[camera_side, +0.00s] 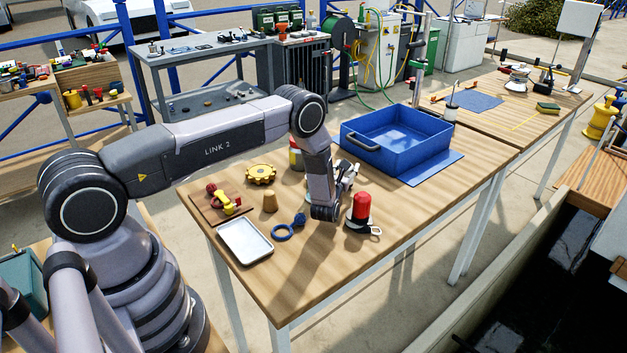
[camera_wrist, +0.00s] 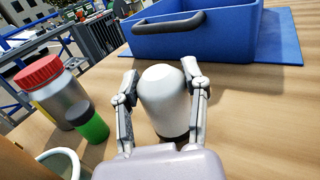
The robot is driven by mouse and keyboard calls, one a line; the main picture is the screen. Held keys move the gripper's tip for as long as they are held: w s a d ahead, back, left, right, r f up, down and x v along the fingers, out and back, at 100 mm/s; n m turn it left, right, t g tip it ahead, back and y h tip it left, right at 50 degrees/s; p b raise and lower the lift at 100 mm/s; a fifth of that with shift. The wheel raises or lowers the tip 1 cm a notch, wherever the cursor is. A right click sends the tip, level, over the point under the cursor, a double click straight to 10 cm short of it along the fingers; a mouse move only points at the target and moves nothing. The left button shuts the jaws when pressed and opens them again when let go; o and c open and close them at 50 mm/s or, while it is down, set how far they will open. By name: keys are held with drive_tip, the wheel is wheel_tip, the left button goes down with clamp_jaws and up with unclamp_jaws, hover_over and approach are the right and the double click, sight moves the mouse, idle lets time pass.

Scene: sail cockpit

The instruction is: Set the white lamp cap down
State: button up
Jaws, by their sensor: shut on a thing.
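The white lamp cap (camera_wrist: 164,98) is a rounded white dome with a dark lower edge, upright between the two fingers of my gripper (camera_wrist: 161,76) in the wrist view. The fingers are shut on its sides. I cannot tell whether its base touches the wooden table. In the side view my gripper (camera_side: 345,181) is low over the table, left of the blue bin, and my wrist hides most of the cap.
The blue bin (camera_side: 398,148) stands on a blue mat (camera_side: 432,169). Clear wood (camera_wrist: 262,120) lies right of the cap.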

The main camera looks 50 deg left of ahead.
drive_tip(key=shift+f, duration=0.6)
drive_tip(key=o, duration=1.2)
drive_tip(key=shift+o, duration=0.2)
drive_tip(key=shift+s, duration=0.1)
